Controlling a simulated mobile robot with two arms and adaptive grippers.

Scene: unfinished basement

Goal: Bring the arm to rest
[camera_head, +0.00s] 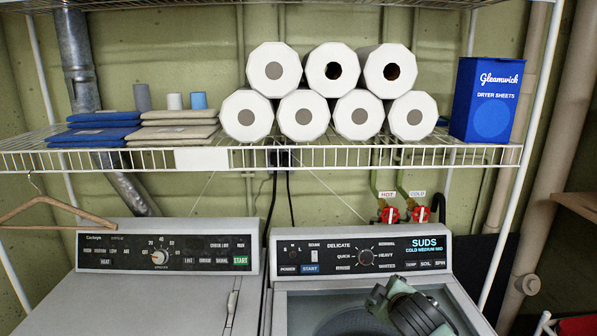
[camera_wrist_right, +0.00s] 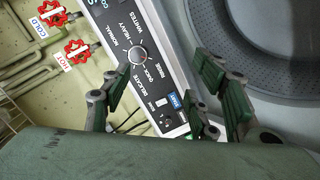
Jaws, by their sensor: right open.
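My right gripper (camera_head: 408,306) shows at the bottom of the head view, in front of the washer's control panel (camera_head: 362,256) and over the washer top. In the right wrist view, my right gripper (camera_wrist_right: 165,85) has its green and grey fingers spread apart with nothing between them. The washer panel, with its dial and blue start button, shows beyond the gap between the fingers. The washer's round drum opening (camera_wrist_right: 270,40) lies at the upper right of that view. My left gripper is in neither view.
The dryer (camera_head: 150,300) stands left of the washer. A wire shelf (camera_head: 340,157) above holds paper rolls, folded cloths and a blue dryer-sheet box (camera_head: 487,100). Red hot and cold taps (camera_head: 405,214) sit behind the washer. A wooden hanger (camera_head: 52,205) hangs at left.

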